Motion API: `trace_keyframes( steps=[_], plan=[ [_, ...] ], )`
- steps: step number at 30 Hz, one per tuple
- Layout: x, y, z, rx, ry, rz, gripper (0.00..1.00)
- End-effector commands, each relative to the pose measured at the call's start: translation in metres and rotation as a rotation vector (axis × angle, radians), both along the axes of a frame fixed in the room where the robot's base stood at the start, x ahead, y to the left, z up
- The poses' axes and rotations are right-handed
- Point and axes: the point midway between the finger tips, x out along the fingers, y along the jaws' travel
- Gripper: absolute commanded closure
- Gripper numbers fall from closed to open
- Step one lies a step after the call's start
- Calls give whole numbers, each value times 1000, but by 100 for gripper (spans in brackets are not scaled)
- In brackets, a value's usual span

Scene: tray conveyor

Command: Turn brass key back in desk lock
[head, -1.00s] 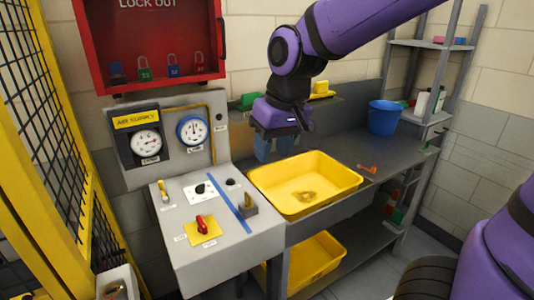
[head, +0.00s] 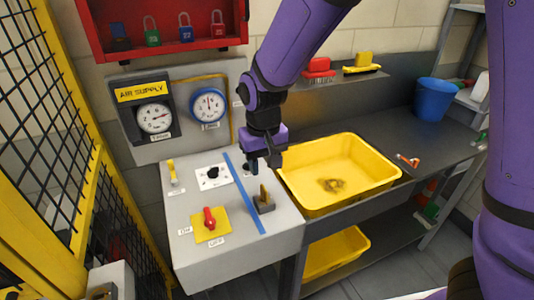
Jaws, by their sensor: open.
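My gripper (head: 264,164) is open and points down over the right part of the grey sloped control desk (head: 190,248). A small dark round fitting (head: 247,168) sits right beside the fingertips and is partly hidden by them. A small upright brass-coloured piece (head: 263,194) stands at a grey block (head: 265,207) on the desk, just below the gripper in the picture. I cannot tell for sure whether this piece is the brass key, or which way it is turned. The gripper appears apart from it.
A blue strip (head: 243,192) crosses the desk. A red switch handle (head: 209,217) sits on a yellow plate, and a yellow lever (head: 172,171) is at left. A yellow tray (head: 312,203) adjoins the desk on the right. Gauges are on the panel behind.

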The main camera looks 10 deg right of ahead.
Motion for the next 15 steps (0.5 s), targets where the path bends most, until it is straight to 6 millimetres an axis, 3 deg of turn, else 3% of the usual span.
trace_keyframes(
  steps=[9, 15],
  plan=[
    [0, -1, -54, -3, 2, -1, 60],
    [0, -1, -77, -1, 1, -1, 60]
  ],
)
